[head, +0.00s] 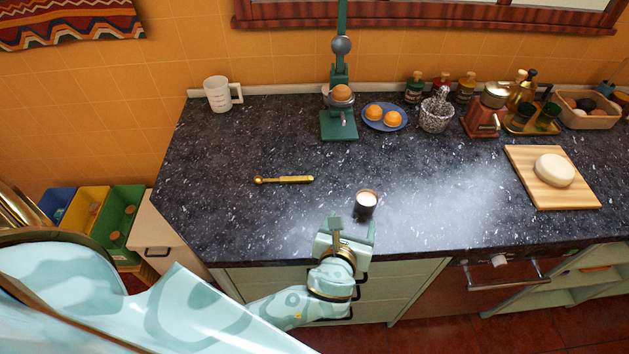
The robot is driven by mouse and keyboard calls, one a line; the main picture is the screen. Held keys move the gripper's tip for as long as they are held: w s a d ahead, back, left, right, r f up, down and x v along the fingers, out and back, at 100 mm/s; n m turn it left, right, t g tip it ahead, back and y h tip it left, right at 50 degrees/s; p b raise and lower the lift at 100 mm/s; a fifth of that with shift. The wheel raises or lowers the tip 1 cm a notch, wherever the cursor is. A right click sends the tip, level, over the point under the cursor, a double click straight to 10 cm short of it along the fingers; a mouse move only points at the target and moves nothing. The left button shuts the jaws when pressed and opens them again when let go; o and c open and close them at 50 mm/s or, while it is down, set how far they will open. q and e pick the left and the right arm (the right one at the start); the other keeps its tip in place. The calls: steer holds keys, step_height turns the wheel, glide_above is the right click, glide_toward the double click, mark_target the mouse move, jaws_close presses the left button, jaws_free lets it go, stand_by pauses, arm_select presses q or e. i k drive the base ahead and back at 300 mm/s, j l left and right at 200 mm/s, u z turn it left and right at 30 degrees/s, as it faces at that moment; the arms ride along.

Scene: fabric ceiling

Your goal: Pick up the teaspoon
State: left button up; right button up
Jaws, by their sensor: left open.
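The teaspoon (284,180) is a small gold-coloured spoon lying flat on the dark speckled countertop (245,215). Its bowl points left and its handle points right. My left gripper (348,220) is at the counter's front edge, below and to the right of the teaspoon in the picture. It is open and apart from the teaspoon. A small dark cup (366,202) with a pale top stands just beyond the gripper's fingers. My right gripper is not in view.
A green citrus press (339,125), a blue plate of oranges (371,124) and a white measuring jug (218,94) stand at the back. A wooden board (530,190) with a round cheese (554,170) lies at right. The counter around the teaspoon is clear.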

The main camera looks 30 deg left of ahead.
mark_target(258, 180)
steer(key=u, duration=1.2)
